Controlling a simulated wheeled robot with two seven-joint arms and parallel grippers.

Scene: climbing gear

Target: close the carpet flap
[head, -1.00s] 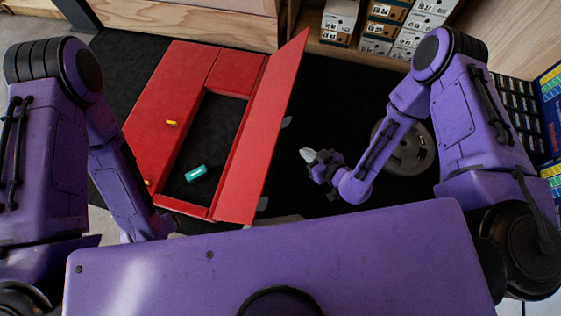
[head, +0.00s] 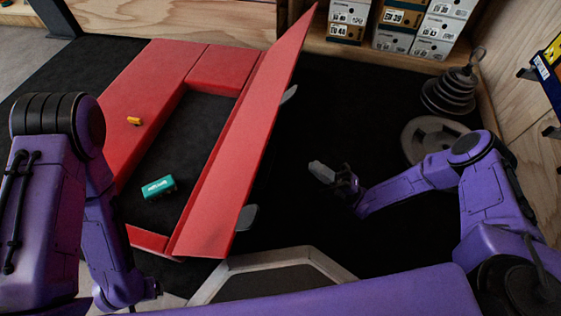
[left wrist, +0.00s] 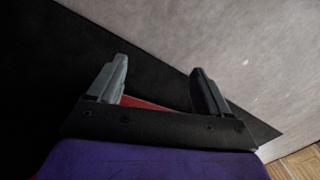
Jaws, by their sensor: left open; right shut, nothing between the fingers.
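The carpet flap (head: 250,140) is a long red panel standing up at a slant along the right side of a red padded frame (head: 135,95). The frame surrounds a dark opening (head: 190,130). A teal block (head: 159,188) lies in that opening. My right gripper (head: 322,172) is shut and empty, to the right of the flap and apart from it. My left gripper is hidden in the head view, where only its arm shows at the lower left. In the left wrist view my left gripper (left wrist: 158,85) is open over dark and grey floor, with a bit of red behind its fingers.
A grey weight plate (head: 430,138) and a stack of dark discs (head: 450,93) stand at the right. Shoe boxes (head: 397,28) line the back shelf.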

